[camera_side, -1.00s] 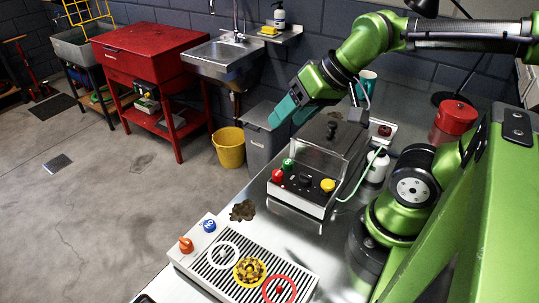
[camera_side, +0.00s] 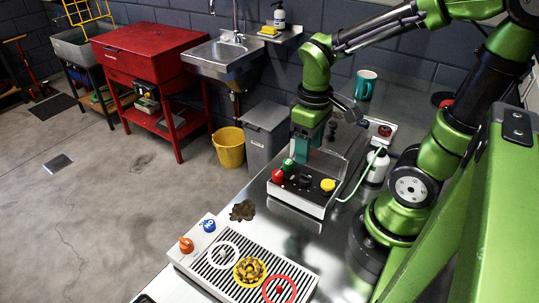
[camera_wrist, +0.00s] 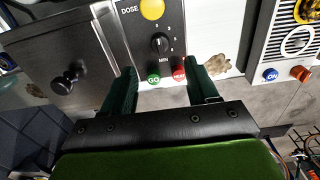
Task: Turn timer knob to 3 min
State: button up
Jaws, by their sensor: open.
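The timer knob (camera_wrist: 160,43) is black and round, on the dark front panel with "MIN" printed beside it in the wrist view. Its pointer setting is too small to read surely. In the side view the knob (camera_side: 304,181) sits between the coloured buttons. My gripper (camera_wrist: 164,71) is open and empty; its two teal fingers are spread on either side of the GO and red buttons, short of the knob in the wrist picture. In the side view my gripper (camera_side: 308,160) points down over the panel's rear, apart from the knob; the fingertips are partly hard to see.
A green GO button (camera_wrist: 153,78), a red button (camera_wrist: 180,72) and a yellow DOSE button (camera_wrist: 152,8) surround the knob. A dark lid handle (camera_wrist: 68,80) stands at left. A slatted tray (camera_side: 218,272) lies in front; a white bottle (camera_side: 377,166) stands right.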

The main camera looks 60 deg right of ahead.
aim_at(306, 175)
notch_tip(306, 175, down, 9)
jog(key=shift+r, duration=0.1)
dwell(0.3)
jog(key=c, duration=1)
jog(key=shift+c, duration=0.2)
jog(key=shift+m, duration=0.3)
jog(key=m, duration=0.4)
jog(key=shift+m, duration=2.2)
